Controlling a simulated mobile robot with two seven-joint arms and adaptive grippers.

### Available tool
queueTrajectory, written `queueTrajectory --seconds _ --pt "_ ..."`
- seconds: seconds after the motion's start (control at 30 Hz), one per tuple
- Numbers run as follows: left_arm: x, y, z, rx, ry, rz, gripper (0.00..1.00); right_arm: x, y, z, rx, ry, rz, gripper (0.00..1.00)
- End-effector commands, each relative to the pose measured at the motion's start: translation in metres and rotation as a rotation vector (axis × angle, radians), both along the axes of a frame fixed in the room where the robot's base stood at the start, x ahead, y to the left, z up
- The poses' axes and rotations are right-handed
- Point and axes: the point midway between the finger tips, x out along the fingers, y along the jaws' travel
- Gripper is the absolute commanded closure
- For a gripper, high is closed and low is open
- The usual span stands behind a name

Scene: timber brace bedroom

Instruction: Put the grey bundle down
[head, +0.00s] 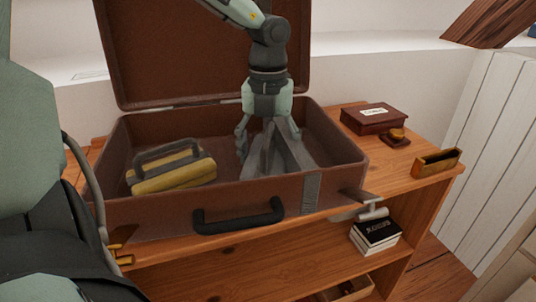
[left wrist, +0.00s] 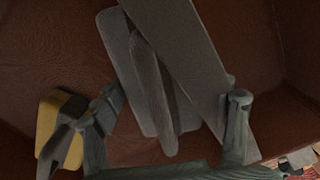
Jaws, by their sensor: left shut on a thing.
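The grey bundle (head: 285,152), several long flat grey pieces, is inside the open brown suitcase (head: 250,198), in its right half. It also shows in the left wrist view (left wrist: 165,60). My left gripper (head: 266,135) reaches down into the suitcase from above and is shut on the bundle, with its fingers (left wrist: 165,120) on either side. The pieces slant in the gripper. I cannot tell whether their lower ends touch the suitcase floor. My right gripper is not in view.
A yellow case with a grey handle (head: 175,172) lies in the suitcase's left half. The raised lid (head: 170,50) stands behind. A dark red box (head: 373,118) and a brass tray (head: 436,163) sit right of the suitcase on the wooden shelf. Black-covered books (head: 375,236) lie below.

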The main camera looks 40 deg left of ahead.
Motion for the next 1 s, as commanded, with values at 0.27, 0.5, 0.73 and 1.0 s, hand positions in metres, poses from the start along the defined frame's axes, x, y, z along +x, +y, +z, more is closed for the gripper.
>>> queueTrajectory --seconds 0.27,0.5,0.73,1.0 --pt "0.000 0.000 0.000 0.000 0.000 0.000 0.07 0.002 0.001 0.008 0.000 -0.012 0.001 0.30" --pt "0.000 0.000 0.001 0.000 0.000 0.000 0.07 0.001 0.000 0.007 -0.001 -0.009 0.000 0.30" --pt "0.001 0.000 0.024 0.001 -0.004 0.001 0.07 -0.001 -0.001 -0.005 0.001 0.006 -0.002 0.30" --pt "0.002 0.000 0.084 0.001 -0.005 0.001 0.07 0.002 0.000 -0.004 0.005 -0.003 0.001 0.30"
